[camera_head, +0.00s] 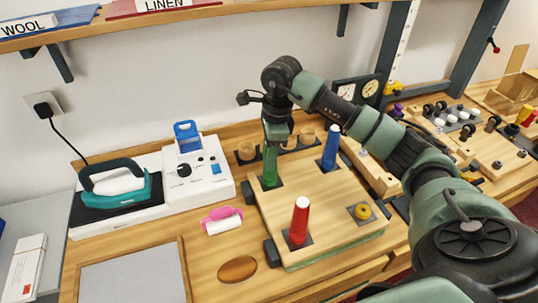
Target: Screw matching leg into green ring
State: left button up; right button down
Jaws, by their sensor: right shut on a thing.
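My right gripper (276,146) comes down from above at the back left corner of the wooden board (335,180). It is shut on the green leg (270,168), which stands upright over a dark square plate. The green ring cannot be made out beneath the leg, and I cannot tell how deep the leg sits. A blue leg (331,147) stands at the board's back right and a red leg (299,220) at its front left, each on a dark plate. A yellow ring (362,211) at the front right has no leg in it. My left gripper is not in view.
A teal iron (115,189) and a white device (190,165) stand to the left. A pink roller (221,219) and a brown oval (237,269) lie beside the board. A holder with empty cups (246,151) is behind. My right arm covers much of the right side.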

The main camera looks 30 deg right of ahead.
jog(key=m, duration=0.7)
jog(key=shift+d+m+t+h+p, duration=0.1)
jog(key=shift+m+t+h+p, duration=0.2)
jog(key=shift+p, duration=0.05)
jog(key=m, duration=0.7)
jog(key=shift+w+d+f+h+p, duration=0.1)
jog(key=shift+h+p, duration=0.2)
jog(key=shift+h, duration=0.1)
jog(key=c, duration=1.2)
grip_release()
jog(key=shift+c, duration=0.2)
